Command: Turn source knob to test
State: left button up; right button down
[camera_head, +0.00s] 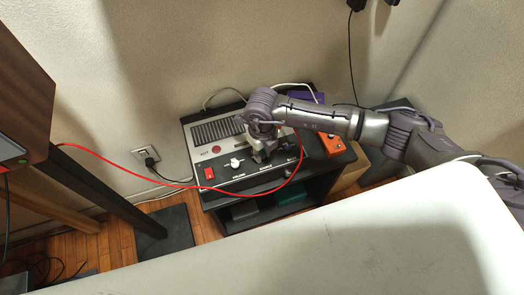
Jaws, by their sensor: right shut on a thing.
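A grey and black device (208,176) with a vent grille, a red switch (209,173) and a white knob (235,162) sits on a dark shelf by the wall. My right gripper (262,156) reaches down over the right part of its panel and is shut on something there. The gripper hides what it holds; a source knob lies at or near that spot, but I cannot make out its setting. The panel labels are too small to read surely. My left gripper is not in view.
A red cable (150,178) runs from the left across the device's front. An orange box (332,145) sits at the shelf's right end. A large white surface (300,250) fills the foreground. A wall socket (147,155) is left of the device.

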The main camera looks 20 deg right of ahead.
jog(key=m, duration=0.5)
jog(key=shift+r+m+p, duration=0.1)
jog(key=shift+m+p, duration=0.3)
jog(key=m+p, duration=0.1)
jog(key=m, duration=0.4)
jog(key=shift+p, duration=0.3)
jog(key=m+p, duration=0.2)
jog(key=m, duration=0.3)
jog(key=shift+r+m, duration=0.1)
jog(key=shift+m, duration=0.3)
jog(key=m+p, duration=0.1)
jog(key=m, duration=0.2)
jog(key=shift+m+p, duration=0.3)
jog(key=shift+p, duration=0.1)
jog(key=shift+m+p, duration=0.65)
jog(key=shift+m, duration=0.85)
jog(key=c, duration=1)
grip_release()
